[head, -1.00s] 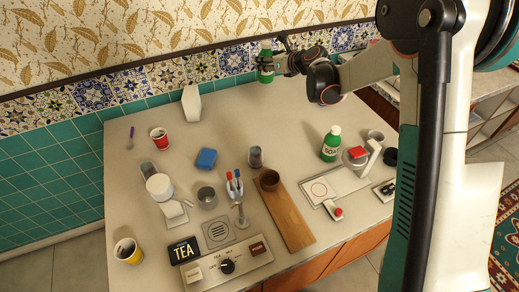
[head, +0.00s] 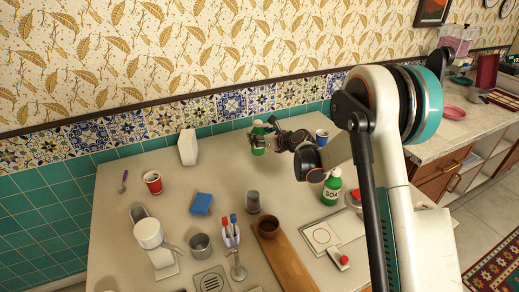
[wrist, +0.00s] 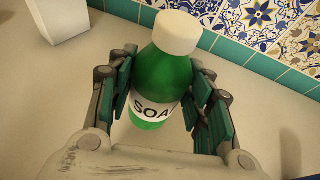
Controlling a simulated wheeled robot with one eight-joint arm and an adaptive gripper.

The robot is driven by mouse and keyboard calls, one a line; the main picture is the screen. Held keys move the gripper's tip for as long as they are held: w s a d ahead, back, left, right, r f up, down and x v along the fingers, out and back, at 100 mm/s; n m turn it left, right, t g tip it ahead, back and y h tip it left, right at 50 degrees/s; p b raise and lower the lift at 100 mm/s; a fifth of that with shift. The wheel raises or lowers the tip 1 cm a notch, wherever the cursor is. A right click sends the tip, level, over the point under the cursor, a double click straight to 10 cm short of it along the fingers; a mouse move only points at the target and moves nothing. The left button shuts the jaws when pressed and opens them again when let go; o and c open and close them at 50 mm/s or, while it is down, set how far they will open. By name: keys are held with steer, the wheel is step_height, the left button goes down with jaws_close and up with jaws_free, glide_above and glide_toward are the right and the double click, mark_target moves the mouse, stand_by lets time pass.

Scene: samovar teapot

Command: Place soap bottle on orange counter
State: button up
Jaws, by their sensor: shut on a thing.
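My gripper (head: 262,141) is shut on a green soap bottle (head: 258,128) with a white cap, near the back of the beige counter top (head: 226,168). The wrist view shows the held bottle (wrist: 172,70) upright or slightly tilted between the fingers, its "SOAP" label partly covered. I cannot tell whether its base touches the counter. A second green soap bottle (head: 331,188) stands on the same counter to the right, below my arm. A farther counter (head: 450,128) at the right has orange-brown drawers.
A white block (head: 188,147) stands by the tiled back wall, left of my gripper. A red cup (head: 153,182), blue sponge (head: 201,204) and grey tumbler (head: 253,201) are nearer the front. A blue cup (head: 321,137) is right. Bare counter lies between block and gripper.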

steer(key=shift+f+b, duration=0.7)
steer(key=shift+f, duration=1.45)
steer(key=shift+f, duration=0.15)
steer(key=o, duration=1.3)
